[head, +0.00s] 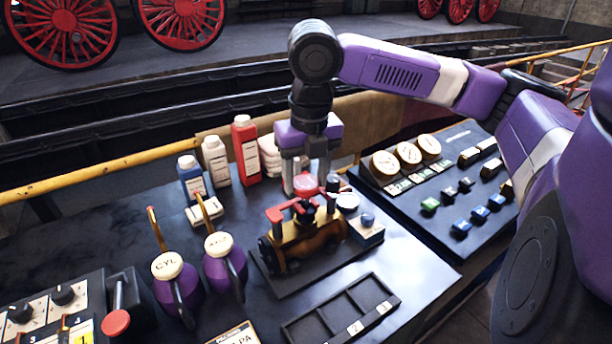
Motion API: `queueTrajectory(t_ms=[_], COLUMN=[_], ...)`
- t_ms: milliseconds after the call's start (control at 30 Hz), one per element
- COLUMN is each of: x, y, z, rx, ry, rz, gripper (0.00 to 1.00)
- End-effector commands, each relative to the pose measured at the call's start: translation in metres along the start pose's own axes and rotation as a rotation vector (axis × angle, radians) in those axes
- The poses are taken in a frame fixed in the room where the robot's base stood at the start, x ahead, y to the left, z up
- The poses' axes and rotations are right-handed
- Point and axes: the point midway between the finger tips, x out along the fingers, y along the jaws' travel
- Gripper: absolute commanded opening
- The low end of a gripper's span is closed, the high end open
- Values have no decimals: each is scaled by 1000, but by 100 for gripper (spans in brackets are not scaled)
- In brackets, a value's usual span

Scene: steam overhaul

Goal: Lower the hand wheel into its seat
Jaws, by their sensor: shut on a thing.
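My gripper (306,176) points down above the brass valve body (300,243) in the head view. It is shut on the red hand wheel (305,185), which sits between its fingertips. The hand wheel is just above the dark top of the valve body. I cannot tell whether its underside touches the body. The seat itself is hidden or too small to make out.
Two purple oil cans (226,268) with upright spouts stand left of the valve body. A red bottle (246,150) and other bottles stand behind. An empty compartment tray (318,326) lies in front.

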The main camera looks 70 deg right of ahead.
Motion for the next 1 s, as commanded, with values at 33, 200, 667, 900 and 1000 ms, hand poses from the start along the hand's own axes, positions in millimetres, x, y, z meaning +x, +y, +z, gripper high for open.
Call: queueTrajectory(t_ms=[33, 200, 667, 900, 1000], x=[0, 0, 10, 13, 13], y=[0, 0, 0, 0, 0], z=[0, 0, -2, -2, -2], rx=[0, 0, -1, 0, 0], ry=[-1, -1, 1, 0, 0], rz=[0, 0, -1, -1, -1], gripper=[0, 0, 0, 0, 0])
